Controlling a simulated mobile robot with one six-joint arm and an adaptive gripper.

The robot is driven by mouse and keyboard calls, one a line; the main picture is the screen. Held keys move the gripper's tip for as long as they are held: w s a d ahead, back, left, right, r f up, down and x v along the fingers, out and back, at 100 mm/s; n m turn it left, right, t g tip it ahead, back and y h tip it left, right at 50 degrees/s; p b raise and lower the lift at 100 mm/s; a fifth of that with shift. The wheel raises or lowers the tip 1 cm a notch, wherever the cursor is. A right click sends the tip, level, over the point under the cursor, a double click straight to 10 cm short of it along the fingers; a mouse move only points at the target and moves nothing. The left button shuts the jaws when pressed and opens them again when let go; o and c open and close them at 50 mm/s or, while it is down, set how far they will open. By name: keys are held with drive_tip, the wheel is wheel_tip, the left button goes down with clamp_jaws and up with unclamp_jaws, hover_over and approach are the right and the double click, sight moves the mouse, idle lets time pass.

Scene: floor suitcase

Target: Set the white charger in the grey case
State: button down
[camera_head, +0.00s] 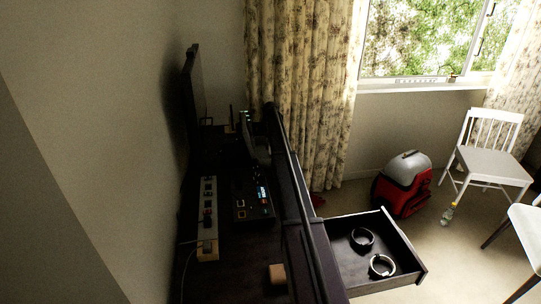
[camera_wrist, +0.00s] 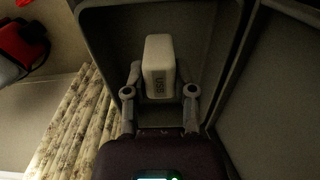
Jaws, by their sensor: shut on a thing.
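The white charger (camera_wrist: 158,62), a small block with "USB" lettering, is between the fingers of my gripper (camera_wrist: 160,92) in the wrist view. My gripper is shut on it. The grey case (camera_wrist: 88,52) is open behind and around the charger in that view, with a raised rim and a dark interior. A large grey panel (camera_wrist: 275,85), apparently its lid, is at the right. The charger appears over the case's interior; I cannot tell whether it touches the bottom. The head view shows neither the charger, the case nor my gripper.
Patterned curtain (camera_wrist: 75,125) lies left of the case in the wrist view. In the head view, a dark cabinet has an open drawer (camera_head: 345,284) holding two rings. A red vacuum (camera_head: 405,185), a bottle (camera_head: 448,215) and white chairs (camera_head: 490,160) stand on the floor.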

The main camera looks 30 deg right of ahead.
idle(0.3)
drive_tip(key=shift+f+b, duration=1.85)
drive_tip(key=shift+b, duration=0.05)
drive_tip(key=shift+f, duration=0.2)
drive_tip(key=shift+c, duration=2.2)
unclamp_jaws()
drive_tip(key=shift+r, duration=0.1)
drive_tip(key=shift+r, duration=0.1)
wheel_tip(320, 180, up, 12)
drive_tip(key=p, duration=1.2)
